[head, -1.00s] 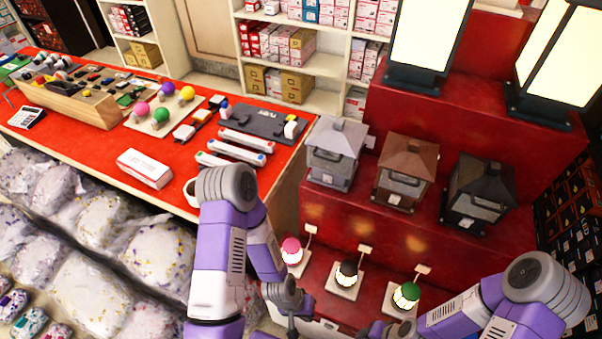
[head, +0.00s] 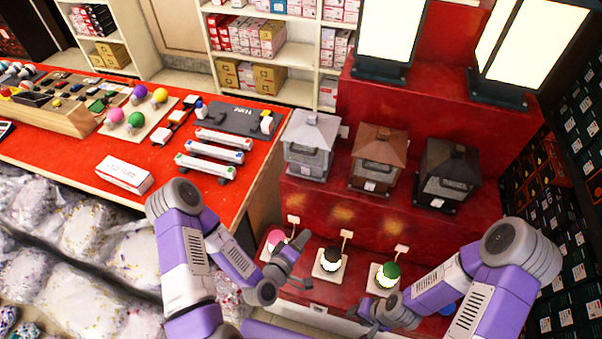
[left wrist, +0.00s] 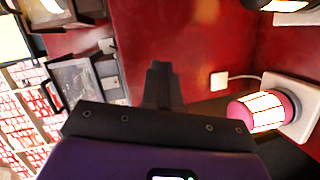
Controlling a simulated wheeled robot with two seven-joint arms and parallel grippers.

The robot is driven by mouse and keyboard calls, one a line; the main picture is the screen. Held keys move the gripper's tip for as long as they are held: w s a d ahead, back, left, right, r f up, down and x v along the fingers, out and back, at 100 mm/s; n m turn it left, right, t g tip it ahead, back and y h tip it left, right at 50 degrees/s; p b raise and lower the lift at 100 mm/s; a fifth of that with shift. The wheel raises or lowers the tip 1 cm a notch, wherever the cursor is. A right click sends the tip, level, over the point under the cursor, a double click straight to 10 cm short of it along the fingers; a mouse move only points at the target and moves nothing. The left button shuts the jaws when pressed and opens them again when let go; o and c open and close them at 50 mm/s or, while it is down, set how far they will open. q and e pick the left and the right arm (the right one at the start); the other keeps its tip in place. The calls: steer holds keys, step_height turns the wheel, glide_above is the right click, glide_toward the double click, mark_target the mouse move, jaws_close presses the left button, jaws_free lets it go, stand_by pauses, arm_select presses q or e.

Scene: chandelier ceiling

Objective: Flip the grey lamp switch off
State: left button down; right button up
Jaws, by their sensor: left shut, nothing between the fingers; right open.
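The grey lamp (head: 309,145) is a roofed lantern, leftmost of three on the red step in the head view. My right gripper (head: 372,316) is open and empty.
Brown (head: 378,157) and black (head: 447,174) lanterns stand right of the grey one. Black (head: 331,260) and green (head: 387,275) small lamps stand on the lower step, white plates above them. The red counter (head: 75,148) is at left.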

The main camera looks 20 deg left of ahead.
arm_select(q)
steer(key=a+r+n+t+y, duration=0.4)
steer(key=a+r+n, duration=0.1)
steer(key=r, duration=0.2)
steer(key=shift+w+r+n+p, duration=0.15)
steer(key=shift+r+n+p, duration=0.2)
steer(key=shift+r+n, duration=0.05)
steer(key=shift+a, duration=0.1)
steer(key=b, duration=0.4)
glide_toward(304, 169)
steer(key=w, duration=0.7)
steer(key=shift+r, duration=0.25)
